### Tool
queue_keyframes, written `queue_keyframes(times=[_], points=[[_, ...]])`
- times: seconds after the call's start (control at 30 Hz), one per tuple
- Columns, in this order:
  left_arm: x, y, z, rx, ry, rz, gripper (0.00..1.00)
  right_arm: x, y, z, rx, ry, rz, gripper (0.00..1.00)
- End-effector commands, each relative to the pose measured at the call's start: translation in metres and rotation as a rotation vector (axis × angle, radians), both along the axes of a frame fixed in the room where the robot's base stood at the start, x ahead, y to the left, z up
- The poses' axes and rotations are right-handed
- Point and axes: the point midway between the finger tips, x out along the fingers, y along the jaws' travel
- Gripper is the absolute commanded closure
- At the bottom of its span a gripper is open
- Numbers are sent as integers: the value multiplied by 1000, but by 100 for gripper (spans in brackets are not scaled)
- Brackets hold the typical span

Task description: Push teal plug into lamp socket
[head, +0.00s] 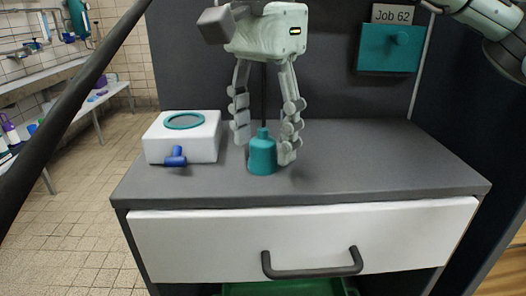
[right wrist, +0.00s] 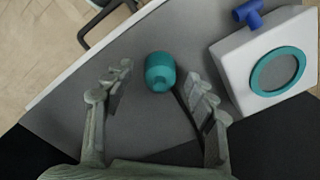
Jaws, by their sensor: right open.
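The teal plug (head: 262,156), a squat cylinder with a narrower top, stands upright on the grey cabinet top. In the right wrist view the plug (right wrist: 160,72) lies between the two fingertips, with gaps on both sides. My right gripper (head: 264,146) is open, pointing down, with its fingers on either side of the plug. It also shows in the right wrist view (right wrist: 158,80). A white box (head: 183,146) with a teal ring around a grey round face sits left of the plug. I cannot tell whether this is the lamp socket. My left gripper is not in view.
A small blue T-shaped fitting (head: 175,157) is at the white box's front. A teal box (head: 390,48) under a "Job 62" sign (head: 392,14) is on the back panel. The grey top (head: 400,165) is clear to the right. A white drawer (head: 310,235) is below.

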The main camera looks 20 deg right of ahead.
Motion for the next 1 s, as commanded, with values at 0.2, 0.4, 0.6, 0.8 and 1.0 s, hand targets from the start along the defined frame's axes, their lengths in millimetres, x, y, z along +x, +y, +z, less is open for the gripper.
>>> queue_keyframes(times=[0.2, 0.4, 0.6, 0.8, 1.0], points=[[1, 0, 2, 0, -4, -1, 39, 0, 0, 0, 0, 0, 0, 61], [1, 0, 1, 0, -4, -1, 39, 0, 0, 1, 0, 0, 0, 85], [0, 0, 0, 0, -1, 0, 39, 0, 0, 1, 0, -1, 0, 94], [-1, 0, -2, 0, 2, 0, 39, 0, 1, 5, 1, -2, 1, 94], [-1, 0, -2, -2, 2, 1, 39, 0, 1, 28, 1, -3, 2, 94]])
